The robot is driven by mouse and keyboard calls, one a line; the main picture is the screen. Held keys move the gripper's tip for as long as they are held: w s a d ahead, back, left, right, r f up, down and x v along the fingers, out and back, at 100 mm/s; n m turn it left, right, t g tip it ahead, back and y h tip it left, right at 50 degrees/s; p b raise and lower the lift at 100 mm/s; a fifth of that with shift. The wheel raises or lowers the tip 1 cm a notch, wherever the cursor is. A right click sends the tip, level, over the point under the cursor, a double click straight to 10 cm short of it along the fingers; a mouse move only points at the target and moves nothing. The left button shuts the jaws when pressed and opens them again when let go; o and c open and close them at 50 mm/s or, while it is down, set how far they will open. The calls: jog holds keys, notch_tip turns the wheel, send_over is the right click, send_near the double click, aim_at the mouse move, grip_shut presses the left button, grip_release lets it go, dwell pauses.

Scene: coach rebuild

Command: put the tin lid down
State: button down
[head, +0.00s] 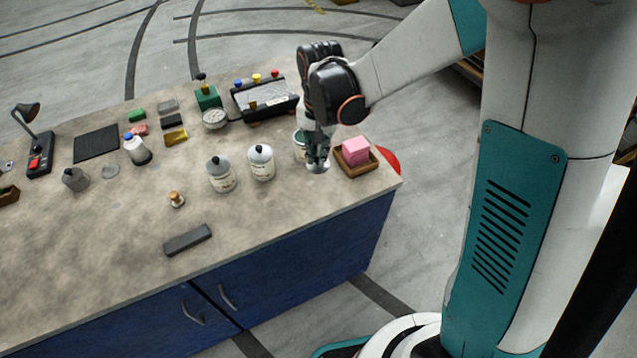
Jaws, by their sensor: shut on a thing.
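My gripper (318,158) points down above the right end of the workbench. It is shut on the tin lid (318,169), a small silvery disc at its fingertips. The fingers hide part of the lid, and I cannot tell whether it is clear of the bench top or touching it. A white tin (299,146) stands just behind and left of the fingers, partly hidden by them.
A wooden tray (359,173) with a pink block (355,150) sits close to the right. Two white bottles with black caps (261,162) (221,174) stand to the left. The workbench (260,215) is bare in front of the gripper, up to its front edge. A dark grey bar (188,240) lies near that edge.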

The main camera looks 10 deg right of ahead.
notch_tip(320, 180, down, 12)
jog(key=shift+r+b, duration=0.1)
jog(key=shift+b, duration=0.9)
jog(key=shift+f, duration=0.2)
jog(key=c, duration=1.6)
grip_release()
jog(key=shift+c, duration=0.2)
jog(key=shift+r, duration=0.1)
